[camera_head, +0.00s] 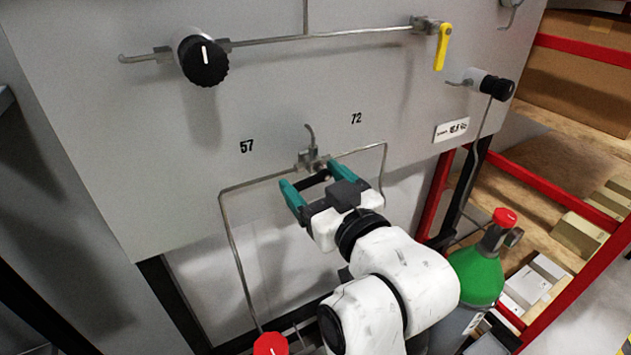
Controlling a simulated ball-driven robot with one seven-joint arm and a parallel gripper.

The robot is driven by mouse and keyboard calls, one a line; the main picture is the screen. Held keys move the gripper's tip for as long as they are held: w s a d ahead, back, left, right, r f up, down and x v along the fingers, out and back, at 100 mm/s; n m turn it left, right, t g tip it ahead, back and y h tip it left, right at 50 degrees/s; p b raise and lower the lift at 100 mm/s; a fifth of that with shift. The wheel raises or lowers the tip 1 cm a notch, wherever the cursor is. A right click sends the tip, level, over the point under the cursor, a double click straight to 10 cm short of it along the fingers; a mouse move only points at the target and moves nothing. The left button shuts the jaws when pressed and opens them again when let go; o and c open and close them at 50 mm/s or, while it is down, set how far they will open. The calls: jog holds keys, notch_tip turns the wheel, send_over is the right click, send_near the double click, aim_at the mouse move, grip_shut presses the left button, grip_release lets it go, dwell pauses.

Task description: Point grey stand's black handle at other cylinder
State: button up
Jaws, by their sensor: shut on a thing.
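The grey stand (290,100) is a large upright panel with the numbers 57 and 72 on it. A small metal valve (309,158) sits low on it, between a pipe running left and a pipe running right. My gripper (311,175) is at this valve, its teal fingers on either side, shut on the black handle. A green cylinder (477,273) with a red cap stands at lower right. Another red cap (270,344) shows at the bottom edge, its cylinder out of view.
Above are a large black knob (203,61), a yellow lever (442,47) and a smaller black knob (497,87). Thin pipes (237,263) run down in front of the panel. A red-framed shelf (555,185) with boxes stands at right.

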jog(key=n, duration=0.2)
jog(key=f+n+b, duration=0.1)
jog(key=n, duration=0.1)
jog(key=shift+f, duration=0.1)
jog(key=shift+w+d+f+n+b, duration=0.1)
jog(key=shift+w+d+n+b, duration=0.5)
jog(key=shift+n+b, duration=3.65)
jog(key=shift+w+d+f+n+b, duration=0.1)
jog(key=shift+w+d+n+b, duration=0.5)
jog(key=shift+n+b, duration=3.7)
jog(key=shift+w+d+f+n+b, duration=0.2)
jog(key=shift+d+n+b, duration=1.2)
jog(key=shift+n, duration=5.25)
jog(key=shift+a+r+b, duration=0.25)
jog(key=shift+a+b, duration=0.25)
jog(key=o, duration=1)
jog(key=shift+r, duration=0.1)
jog(key=shift+d, duration=0.1)
